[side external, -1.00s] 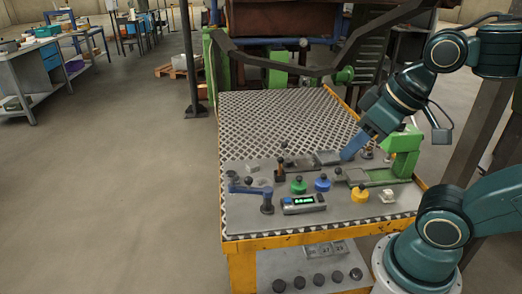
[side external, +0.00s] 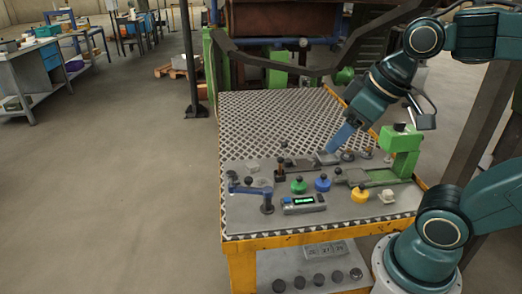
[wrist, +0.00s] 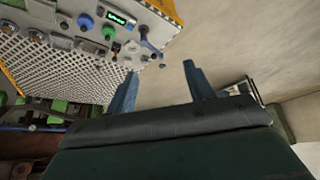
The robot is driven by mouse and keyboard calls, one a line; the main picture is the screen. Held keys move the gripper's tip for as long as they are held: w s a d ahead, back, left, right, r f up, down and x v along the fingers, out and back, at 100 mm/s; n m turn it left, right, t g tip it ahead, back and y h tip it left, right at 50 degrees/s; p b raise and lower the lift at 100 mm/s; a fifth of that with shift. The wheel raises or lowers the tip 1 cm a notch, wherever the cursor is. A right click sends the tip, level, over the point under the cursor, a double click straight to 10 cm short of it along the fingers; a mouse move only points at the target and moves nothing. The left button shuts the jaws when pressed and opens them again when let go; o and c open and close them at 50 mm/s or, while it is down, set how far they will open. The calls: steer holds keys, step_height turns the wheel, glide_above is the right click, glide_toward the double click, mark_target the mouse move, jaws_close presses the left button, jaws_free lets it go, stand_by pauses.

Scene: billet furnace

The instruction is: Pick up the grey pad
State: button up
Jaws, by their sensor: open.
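A flat grey piece (side external: 327,158), which looks like the grey pad, lies at the back of the grey panel on the table. I cannot be sure it is the pad, as a smaller pale grey block (side external: 252,168) lies further left. My gripper (side external: 332,150) points down and left with its blue fingers just above the flat piece in the side view; I cannot tell if they touch it. In the wrist view my gripper's two blue fingers (wrist: 160,70) stand apart with nothing between them. I cannot make out the pad there.
A green stand (side external: 403,145) rises right of the flat piece. Green, blue and yellow knobs (side external: 322,184), a small display box (side external: 302,204) and a blue crank handle (side external: 266,198) crowd the panel's front. The mesh tabletop (side external: 275,120) behind is clear.

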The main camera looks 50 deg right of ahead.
steer(key=w+d+f+n+g+y, duration=0.1)
steer(key=w+d+f+n, duration=0.15)
steer(key=w, duration=0.85)
steer(key=w+d+f+n, duration=0.1)
steer(key=w+d+n, duration=0.15)
steer(key=w, duration=0.85)
steer(key=w+d+f+n+y, duration=0.1)
steer(key=w+d+f, duration=0.4)
steer(key=f, duration=0.4)
steer(key=w+d+f+n+g+y, duration=0.1)
steer(key=w+d+f+n, duration=0.1)
steer(key=w+d+f, duration=0.3)
steer(key=w+f, duration=0.3)
steer(key=f, duration=0.1)
steer(key=shift+w+d, duration=0.2)
steer(key=shift+d, duration=0.15)
steer(key=shift+f, duration=0.2)
steer(key=shift+x, duration=4.2)
steer(key=shift+a, duration=0.15)
steer(key=shift+x, duration=2.6)
